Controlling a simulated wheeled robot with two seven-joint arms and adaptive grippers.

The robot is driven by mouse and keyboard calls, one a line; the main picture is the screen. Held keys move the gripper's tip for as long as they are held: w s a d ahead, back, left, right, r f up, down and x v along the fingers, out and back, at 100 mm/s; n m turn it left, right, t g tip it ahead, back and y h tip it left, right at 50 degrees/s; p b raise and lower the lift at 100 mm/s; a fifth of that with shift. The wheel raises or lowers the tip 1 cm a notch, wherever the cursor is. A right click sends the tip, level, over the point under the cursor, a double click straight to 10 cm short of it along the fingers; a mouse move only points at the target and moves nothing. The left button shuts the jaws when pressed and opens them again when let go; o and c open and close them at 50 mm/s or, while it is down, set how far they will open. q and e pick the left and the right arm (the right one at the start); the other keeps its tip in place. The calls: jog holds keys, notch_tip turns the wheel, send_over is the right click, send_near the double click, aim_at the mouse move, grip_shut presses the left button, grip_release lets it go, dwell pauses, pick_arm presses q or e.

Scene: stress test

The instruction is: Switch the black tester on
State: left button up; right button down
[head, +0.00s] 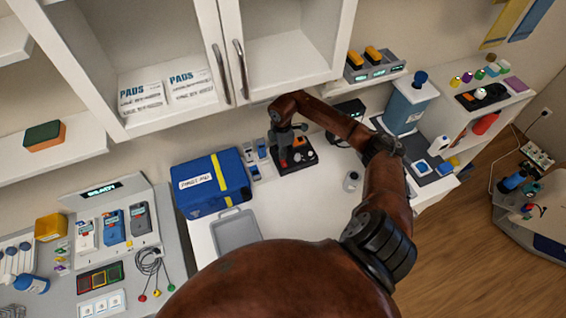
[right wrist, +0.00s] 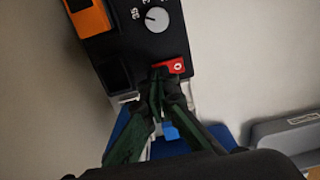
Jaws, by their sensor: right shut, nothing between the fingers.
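The black tester (head: 288,178) lies on the white counter below the wall cabinet in the head view. In the right wrist view the tester (right wrist: 112,45) fills the top, with a grey dial (right wrist: 157,19), an orange part (right wrist: 88,16) and a red switch (right wrist: 172,66) with a white mark. My right gripper (head: 286,142) is over the tester, and hides part of it. In the right wrist view its fingertips (right wrist: 157,78) are together, empty, at the left edge of the red switch. I cannot tell whether they touch it. My left gripper is not in view.
A blue case (head: 212,184) and a grey tray (head: 236,232) are left of the tester. The white cabinet (head: 290,60) hangs close above my right forearm.

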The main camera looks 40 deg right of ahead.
jog(key=shift+f+b, duration=0.5)
jog(key=shift+f, duration=0.45)
dwell(0.3)
jog(key=shift+r, duration=0.15)
jog(key=shift+r+p, duration=2.7)
jog(key=shift+r, duration=0.8)
jog(key=shift+f, duration=0.15)
